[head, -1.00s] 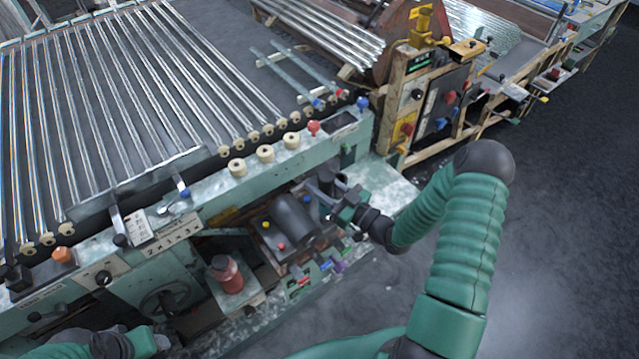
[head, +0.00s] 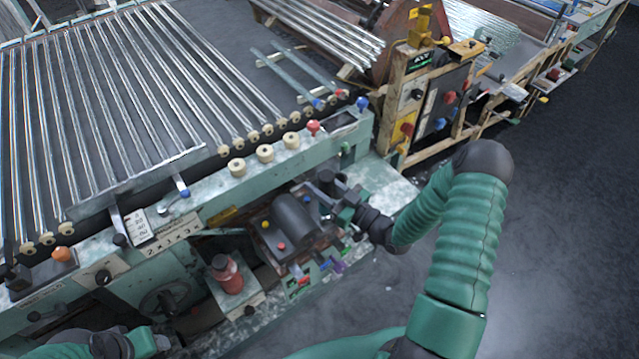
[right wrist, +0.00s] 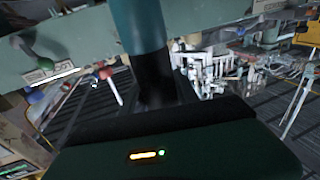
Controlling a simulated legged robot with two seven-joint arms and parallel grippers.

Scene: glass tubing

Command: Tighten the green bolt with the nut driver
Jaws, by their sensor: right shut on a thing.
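My right gripper (head: 338,202) is beside the machine's front right corner, shut on an upright dark cylindrical tool that looks like the nut driver (head: 326,180). In the right wrist view the held tool (right wrist: 138,25) has a teal upper part and a black lower part; its tip is hidden. Contact cannot be told. My left gripper (head: 150,343) is at the lower left, fingers unclear.
The pale green machine rail (head: 215,210) carries several cream rollers and a red knob (head: 314,127). Glass tubes (head: 110,100) lie behind it. A dark motor (head: 296,215) and a red bottle (head: 228,274) sit below. Open floor (head: 560,230) lies at the right.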

